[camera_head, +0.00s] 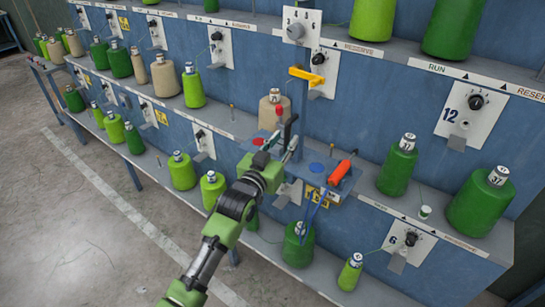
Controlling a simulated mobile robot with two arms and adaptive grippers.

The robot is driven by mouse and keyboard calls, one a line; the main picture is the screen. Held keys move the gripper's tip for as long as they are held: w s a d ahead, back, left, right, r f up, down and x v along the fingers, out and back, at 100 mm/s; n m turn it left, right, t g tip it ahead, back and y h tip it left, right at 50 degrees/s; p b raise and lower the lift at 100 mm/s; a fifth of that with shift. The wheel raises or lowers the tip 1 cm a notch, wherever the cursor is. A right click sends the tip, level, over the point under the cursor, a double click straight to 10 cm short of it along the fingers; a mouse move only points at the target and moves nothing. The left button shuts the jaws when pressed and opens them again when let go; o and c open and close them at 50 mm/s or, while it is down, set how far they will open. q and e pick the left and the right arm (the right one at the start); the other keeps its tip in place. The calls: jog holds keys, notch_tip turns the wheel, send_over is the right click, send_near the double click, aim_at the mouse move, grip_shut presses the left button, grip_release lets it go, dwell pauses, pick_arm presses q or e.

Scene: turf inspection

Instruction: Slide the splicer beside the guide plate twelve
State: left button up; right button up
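A blue sliding-type unit that looks like the splicer stands in front of the machine at the middle. Its flat blue tray (322,182) carries a red disc, a blue disc (316,167) and an orange tool (341,172), with blue hoses hanging below. A yellow handle (307,75) sits above it on the rail. Guide plate twelve (471,112), white with a black knob, is on the upper right face. My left gripper (284,140) is over the tray's left part, its fingers apart, near a red-topped tool (279,111). Contact cannot be told. My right gripper is not in view.
Green and tan cones stand along the shelves, including a green cone (398,165) and a larger one (481,201) below plate twelve. White plate six (405,243) is at lower right. Bare concrete floor (70,235) with a pale line lies at left.

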pick_arm(q)
jog(key=v, duration=0.9)
